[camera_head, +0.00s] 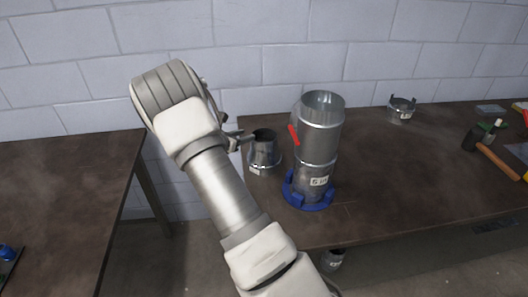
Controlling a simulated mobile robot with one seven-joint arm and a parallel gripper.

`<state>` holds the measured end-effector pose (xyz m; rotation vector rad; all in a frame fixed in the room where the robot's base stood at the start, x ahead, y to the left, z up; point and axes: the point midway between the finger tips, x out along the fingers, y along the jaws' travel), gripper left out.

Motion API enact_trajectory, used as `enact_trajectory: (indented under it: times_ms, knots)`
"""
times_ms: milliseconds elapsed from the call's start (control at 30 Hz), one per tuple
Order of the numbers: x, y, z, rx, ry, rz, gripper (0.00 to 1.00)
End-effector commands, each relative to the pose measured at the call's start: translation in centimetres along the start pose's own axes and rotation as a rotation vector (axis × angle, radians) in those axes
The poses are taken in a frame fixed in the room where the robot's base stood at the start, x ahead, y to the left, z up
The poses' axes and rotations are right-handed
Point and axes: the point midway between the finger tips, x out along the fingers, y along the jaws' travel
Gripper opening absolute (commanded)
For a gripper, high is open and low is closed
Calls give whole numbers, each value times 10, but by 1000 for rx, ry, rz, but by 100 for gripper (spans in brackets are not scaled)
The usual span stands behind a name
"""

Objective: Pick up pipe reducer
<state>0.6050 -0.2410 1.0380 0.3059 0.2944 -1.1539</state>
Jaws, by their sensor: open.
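The pipe reducer (265,158), a short grey metal cone with a dark open top, stands upright near the left edge of the brown table. My gripper (241,137) is just left of its upper rim, partly hidden behind my own arm. The jaws are open and nothing shows held in them. Whether a finger touches the rim cannot be told from this view.
A tall metal duct (321,125) with a red part stands in a blue ring base (309,192), close to the right of the reducer. A small metal collar (401,110) sits at the back. A hammer (497,161) lies at right. The brown table (400,185) is clear at centre right.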

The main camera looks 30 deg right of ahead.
Motion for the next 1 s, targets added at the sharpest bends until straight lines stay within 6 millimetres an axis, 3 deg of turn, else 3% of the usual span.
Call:
enact_trajectory:
  times_ms: [267, 600, 867, 1000]
  knots:
    - [22, -1, 0, 1, 1, -2, 42]
    - [69, -1, 0, 0, 0, -1, 42]
    - [71, 0, 0, 0, 0, 0, 42]
    - [71, 0, 0, 0, 0, 0, 18]
